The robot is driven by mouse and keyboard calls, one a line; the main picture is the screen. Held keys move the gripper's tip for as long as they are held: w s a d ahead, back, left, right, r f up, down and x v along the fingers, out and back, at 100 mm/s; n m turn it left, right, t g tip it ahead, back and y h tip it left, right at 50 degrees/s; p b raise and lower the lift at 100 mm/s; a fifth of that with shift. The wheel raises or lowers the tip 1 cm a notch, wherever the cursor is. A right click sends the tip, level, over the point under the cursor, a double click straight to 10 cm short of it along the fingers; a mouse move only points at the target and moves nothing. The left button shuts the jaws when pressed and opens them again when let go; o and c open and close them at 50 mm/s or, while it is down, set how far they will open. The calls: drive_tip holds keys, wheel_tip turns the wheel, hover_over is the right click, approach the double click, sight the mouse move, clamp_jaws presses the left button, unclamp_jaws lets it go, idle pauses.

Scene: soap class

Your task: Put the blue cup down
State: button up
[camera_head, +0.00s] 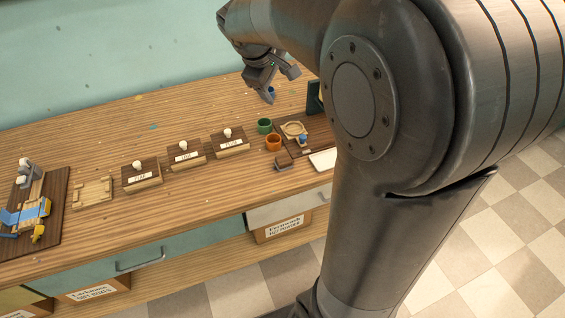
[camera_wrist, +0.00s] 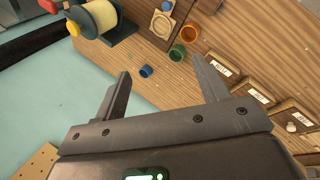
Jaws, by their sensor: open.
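The blue cup (camera_wrist: 146,71) is small in the wrist view and appears to rest on the bare wooden table, apart from the other cups. In the head view a bit of the blue cup (camera_head: 271,91) shows beside a finger; the rest is hidden. My gripper (camera_wrist: 161,68) is open and empty, with its fingers spread wide. In the wrist view the cup lies in the gap between the fingers, nearer the left one, and looks some way beyond the tips. In the head view my gripper (camera_head: 279,84) is above the back of the table.
A green cup (camera_head: 264,126) and an orange cup (camera_head: 273,143) stand close by. A dark board with a round wooden piece (camera_head: 293,129) is beside them. A spool (camera_wrist: 95,18) on a green stand is near. Several labelled wooden blocks (camera_head: 185,154) line the table; its back is clear.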

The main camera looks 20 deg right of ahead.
drive_tip(key=s+a+m+t+y, duration=0.1)
drive_tip(key=s+a+m, duration=0.3)
drive_tip(key=s, duration=0.8)
drive_tip(key=s+a+f+m+t+y, duration=0.1)
drive_tip(key=s+a+m+y, duration=0.2)
drive_tip(key=s, duration=0.8)
drive_tip(key=shift+s+a+m+y, duration=0.3)
drive_tip(key=shift+s+a+m, duration=0.05)
drive_tip(key=shift+a+m, duration=0.05)
